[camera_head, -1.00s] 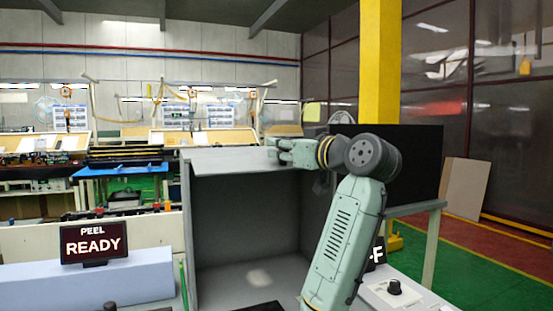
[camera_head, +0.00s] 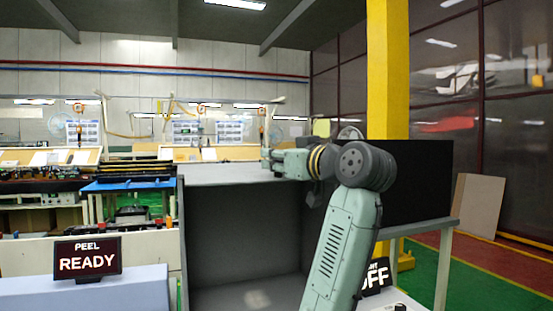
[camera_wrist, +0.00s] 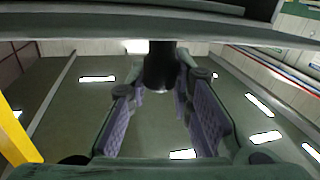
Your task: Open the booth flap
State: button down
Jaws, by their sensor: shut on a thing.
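The booth is a grey box with an open front; its dark interior (camera_head: 245,240) shows in the head view. The booth flap (camera_head: 225,173) is a pale grey panel lying nearly level at the top of the opening, so the opening below is uncovered. My gripper (camera_head: 272,162) is at the flap's right end, level with it. In the wrist view my gripper (camera_wrist: 163,100) has its purple-padded fingers on either side of a dark round handle (camera_wrist: 160,66), shut on it. The flap's grey edge (camera_wrist: 150,32) crosses the top of that view. The fingertips are partly hidden.
A sign reading PEEL READY (camera_head: 88,258) stands on a pale blue block (camera_head: 110,290) to the left. A dark panel (camera_head: 415,180) and a sign ending in OFF (camera_head: 377,277) are right of my arm. A yellow post (camera_head: 388,90) rises behind.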

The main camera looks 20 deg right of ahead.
jog(key=shift+d+r, duration=0.15)
dwell(0.5)
jog(key=c, duration=1.6)
grip_release()
jog(key=shift+d, duration=0.1)
jog(key=shift+o, duration=0.9)
jog(key=v, duration=1.2)
